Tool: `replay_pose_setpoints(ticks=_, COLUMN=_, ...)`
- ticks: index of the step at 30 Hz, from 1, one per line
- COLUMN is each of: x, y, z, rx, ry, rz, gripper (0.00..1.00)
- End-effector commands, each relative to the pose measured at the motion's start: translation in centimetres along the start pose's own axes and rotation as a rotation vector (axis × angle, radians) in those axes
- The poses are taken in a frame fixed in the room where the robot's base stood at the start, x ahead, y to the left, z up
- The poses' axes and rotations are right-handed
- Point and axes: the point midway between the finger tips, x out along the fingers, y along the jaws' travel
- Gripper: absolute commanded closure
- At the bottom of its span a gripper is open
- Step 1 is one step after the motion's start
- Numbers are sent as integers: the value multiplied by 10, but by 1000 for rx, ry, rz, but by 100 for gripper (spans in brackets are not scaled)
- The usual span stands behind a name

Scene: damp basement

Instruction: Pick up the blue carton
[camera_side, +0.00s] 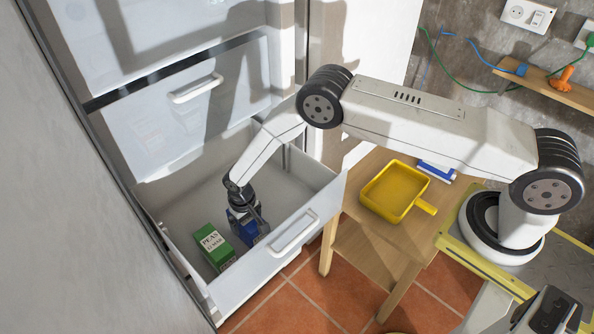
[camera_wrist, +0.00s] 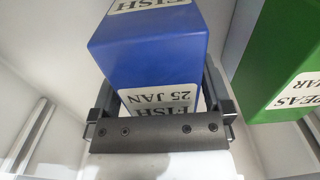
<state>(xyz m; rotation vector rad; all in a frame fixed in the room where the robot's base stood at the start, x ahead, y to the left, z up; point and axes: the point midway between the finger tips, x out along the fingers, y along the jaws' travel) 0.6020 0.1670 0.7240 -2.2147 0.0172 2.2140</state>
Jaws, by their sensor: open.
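The blue carton (camera_side: 247,230) stands in the open freezer drawer, partly hidden by my gripper in the side view. In the wrist view the blue carton (camera_wrist: 150,50) shows white labels reading FISH and 25 JAN. My gripper (camera_side: 247,214) is down in the drawer at the carton. In the wrist view my gripper (camera_wrist: 160,110) has its jaws open, one finger on each side of the carton. I cannot tell whether the fingers touch it.
A green carton (camera_side: 214,245) labelled PEAS stands just left of the blue one; it also shows in the wrist view (camera_wrist: 280,60). The drawer (camera_side: 318,205) walls surround both. A wooden table (camera_side: 385,240) with a yellow scoop-like tray (camera_side: 394,190) stands to the right.

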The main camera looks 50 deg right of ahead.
Motion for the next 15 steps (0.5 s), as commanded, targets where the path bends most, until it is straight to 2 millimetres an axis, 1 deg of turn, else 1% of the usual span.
replay_pose_setpoints(ticks=8, x=0, y=0, z=0, rx=0, ry=0, rz=0, gripper=0)
replay_pose_setpoints(ticks=9, x=0, y=0, z=0, rx=0, ry=0, rz=0, gripper=13)
replay_pose_setpoints(ticks=11, x=0, y=0, z=0, rx=0, ry=0, rz=0, gripper=32)
replay_pose_setpoints(ticks=12, x=0, y=0, z=0, rx=0, ry=0, rz=0, gripper=44)
replay_pose_setpoints(ticks=14, x=0, y=0, z=0, rx=0, ry=0, rz=0, gripper=64)
replay_pose_setpoints(ticks=15, x=0, y=0, z=0, rx=0, ry=0, rz=0, gripper=76)
